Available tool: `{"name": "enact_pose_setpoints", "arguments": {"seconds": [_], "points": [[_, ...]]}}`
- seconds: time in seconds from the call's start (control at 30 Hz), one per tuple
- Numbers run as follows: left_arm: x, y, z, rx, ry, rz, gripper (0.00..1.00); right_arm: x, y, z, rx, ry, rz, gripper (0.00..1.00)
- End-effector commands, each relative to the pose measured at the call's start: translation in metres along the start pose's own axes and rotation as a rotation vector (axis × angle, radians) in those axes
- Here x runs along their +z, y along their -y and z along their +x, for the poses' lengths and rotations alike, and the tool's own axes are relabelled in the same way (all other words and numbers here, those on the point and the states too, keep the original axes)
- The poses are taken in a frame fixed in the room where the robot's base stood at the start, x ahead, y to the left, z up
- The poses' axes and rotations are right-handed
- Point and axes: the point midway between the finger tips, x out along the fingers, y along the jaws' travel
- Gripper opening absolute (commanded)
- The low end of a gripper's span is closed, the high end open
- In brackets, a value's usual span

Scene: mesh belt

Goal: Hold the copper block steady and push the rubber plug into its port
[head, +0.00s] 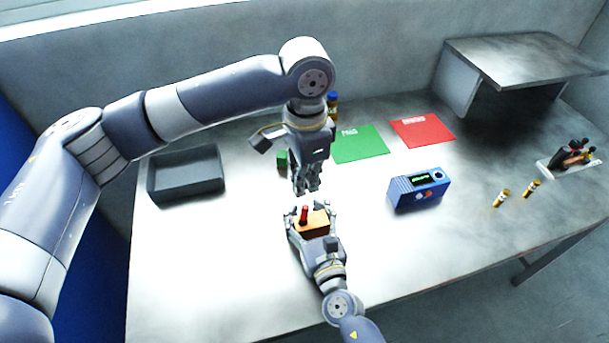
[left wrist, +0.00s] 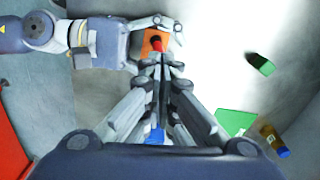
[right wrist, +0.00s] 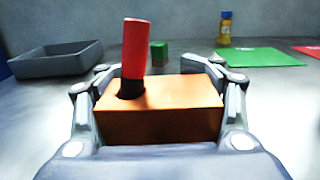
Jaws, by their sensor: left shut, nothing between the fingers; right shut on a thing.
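The copper block (head: 317,226) sits between the fingers of my right gripper (head: 312,211), which is shut on its two ends. The block (right wrist: 165,122) looks level in the right wrist view. The red rubber plug (right wrist: 136,48) stands up from a dark hole at the left part of its top, leaning slightly, with its dark lower end partly hidden in the hole. Most of the plug is above the block. My left gripper (head: 306,191) is shut and empty, pointing down just above and behind the plug. The left wrist view shows the plug (left wrist: 156,44) beyond the left fingertips.
A dark tray (head: 187,185) lies at the left. A green block (head: 282,160) is behind my left gripper. Green (head: 360,144) and red (head: 422,131) mats, a blue device (head: 419,190) and small yellow bottles (head: 501,198) lie to the right. The front left tabletop is clear.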

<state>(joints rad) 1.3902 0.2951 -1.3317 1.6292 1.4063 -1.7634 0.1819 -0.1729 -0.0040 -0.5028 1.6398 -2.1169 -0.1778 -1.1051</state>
Motion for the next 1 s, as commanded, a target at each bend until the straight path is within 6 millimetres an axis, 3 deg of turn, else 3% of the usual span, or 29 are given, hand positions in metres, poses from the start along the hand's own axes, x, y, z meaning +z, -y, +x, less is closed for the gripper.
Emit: {"name": "enact_pose_setpoints", "arguments": {"seconds": [0.4, 1.0], "points": [[0.001, 0.000, 0.044, 0.001, 0.001, -0.001, 0.00, 0.000, 0.000, 0.000, 0.000, 0.001, 0.000, 0.28], [0.000, 0.000, 0.051, 0.000, 0.001, -0.001, 0.00, 0.000, 0.000, 0.000, 0.000, 0.001, 0.000, 0.27]]}}
